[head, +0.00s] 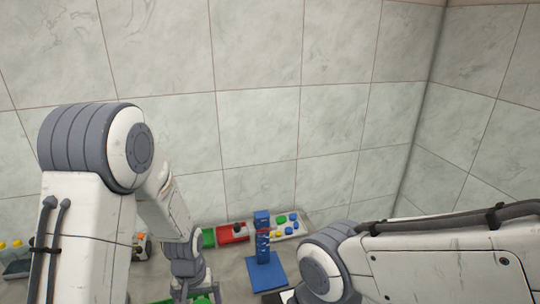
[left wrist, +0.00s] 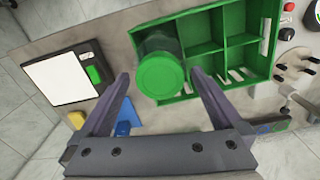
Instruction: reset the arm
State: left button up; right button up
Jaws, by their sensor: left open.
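My left arm comes down from the left in the head view, and its wrist (head: 186,262) is near the bottom edge; its fingertips cannot be made out there. In the left wrist view my left gripper (left wrist: 160,76) is open, with its two dark fingers apart. A jar with a round green lid (left wrist: 161,75) shows between and beyond the fingertips, with a visible gap on each side. It overlaps the left side of a green compartment tray (left wrist: 203,47); I cannot tell whether it stands inside. My right arm crosses the lower right of the head view, its gripper out of view.
The left wrist view shows a white panel (left wrist: 61,78) and a blue piece (left wrist: 127,114). Tiled walls close off the back and right.

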pick_arm(q)
notch_tip(320, 180, up, 2)
jog(key=shift+r+b, duration=0.1)
jog(key=shift+b, duration=0.25)
jog(key=shift+r, duration=0.5)
jog(key=shift+f, duration=0.15)
